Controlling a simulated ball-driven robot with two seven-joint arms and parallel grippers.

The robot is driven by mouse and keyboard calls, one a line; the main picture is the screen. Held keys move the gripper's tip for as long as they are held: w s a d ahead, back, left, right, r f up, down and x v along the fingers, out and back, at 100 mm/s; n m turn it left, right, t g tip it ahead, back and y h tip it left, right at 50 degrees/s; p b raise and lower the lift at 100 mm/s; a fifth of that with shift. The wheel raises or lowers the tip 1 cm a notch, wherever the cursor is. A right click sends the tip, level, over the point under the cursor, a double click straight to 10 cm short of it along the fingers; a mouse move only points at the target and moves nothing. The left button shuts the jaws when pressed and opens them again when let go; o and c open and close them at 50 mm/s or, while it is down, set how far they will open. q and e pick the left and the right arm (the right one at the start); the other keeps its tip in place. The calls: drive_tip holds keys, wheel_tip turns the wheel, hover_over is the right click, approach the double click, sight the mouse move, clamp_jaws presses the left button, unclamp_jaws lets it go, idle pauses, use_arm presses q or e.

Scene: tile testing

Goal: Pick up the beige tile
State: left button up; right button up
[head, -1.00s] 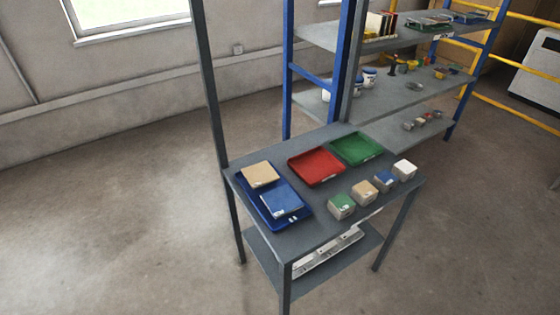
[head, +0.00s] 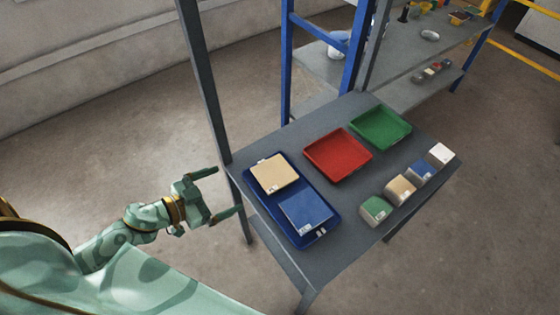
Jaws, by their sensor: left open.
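The beige tile (head: 274,173) is a flat square with a small white label. It lies at the far end of a blue tray (head: 325,232) on the grey table. A blue tile (head: 306,211) lies in the same tray, nearer to me. My left gripper (head: 229,190) is open and empty. It is at the left of the table, with its fingers pointing right toward the tray, apart from the beige tile in the picture. My right gripper does not show.
On the table (head: 345,198) are an empty red tray (head: 338,156) and an empty green tray (head: 380,128). Several blocks, green (head: 376,210), beige (head: 400,189), blue (head: 422,171) and white (head: 441,154), stand along the right edge. A dark post (head: 204,85) rises at the table's left corner.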

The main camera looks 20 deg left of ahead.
use_arm(q)
drive_tip(key=n+b, duration=0.1)
drive_tip(key=b, duration=0.1)
approach(271, 175)
drive_tip(key=x, duration=0.5)
drive_tip(key=shift+w+a+f, duration=0.1)
drive_tip(key=shift+w+a, duration=0.05)
drive_tip(key=shift+w, duration=0.2)
drive_tip(key=shift+w+d+f, duration=0.2)
drive_tip(key=shift+w+d, duration=0.15)
drive_tip(key=shift+w, duration=0.15)
drive_tip(key=shift+h, duration=0.4)
drive_tip(key=b+x, duration=0.1)
drive_tip(key=x, duration=0.3)
drive_tip(key=shift+w+d+f+b, duration=0.15)
drive_tip(key=shift+d+f+b, duration=0.05)
drive_tip(key=shift+b, duration=0.2)
drive_tip(key=shift+r, duration=0.1)
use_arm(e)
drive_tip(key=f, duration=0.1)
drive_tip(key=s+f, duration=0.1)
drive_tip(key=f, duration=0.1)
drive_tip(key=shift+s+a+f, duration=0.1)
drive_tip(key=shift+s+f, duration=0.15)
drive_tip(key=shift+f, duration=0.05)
use_arm(q)
drive_tip(key=c, duration=0.8)
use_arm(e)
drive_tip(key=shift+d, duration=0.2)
